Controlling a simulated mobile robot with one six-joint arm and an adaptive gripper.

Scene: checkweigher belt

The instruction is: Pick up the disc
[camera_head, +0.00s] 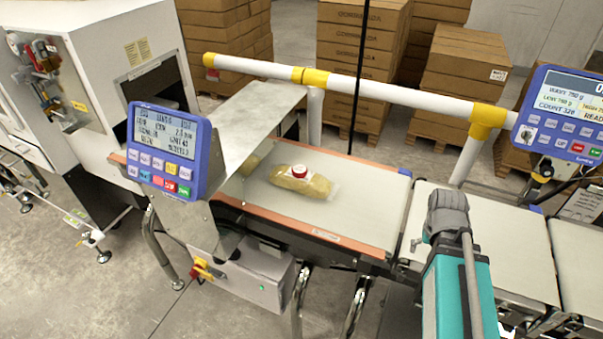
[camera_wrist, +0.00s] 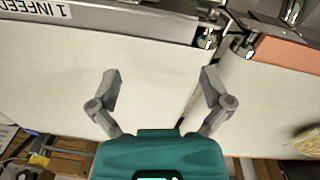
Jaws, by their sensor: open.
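The same bag shows partly at the right edge of the wrist view (camera_wrist: 309,140); the disc is not visible there. My gripper (camera_wrist: 160,80) is open and empty, its grey fingers spread over a bare pale belt (camera_wrist: 60,75). In the head view my teal arm stands right of the bag, well apart from the disc.
A second bag (camera_head: 250,163) lies partly behind the metal cover (camera_head: 250,115). A white and yellow rail (camera_head: 380,90) runs behind the belt. Blue display units (camera_head: 165,150) stand left and right (camera_head: 560,115). The belt right of the bag is bare.

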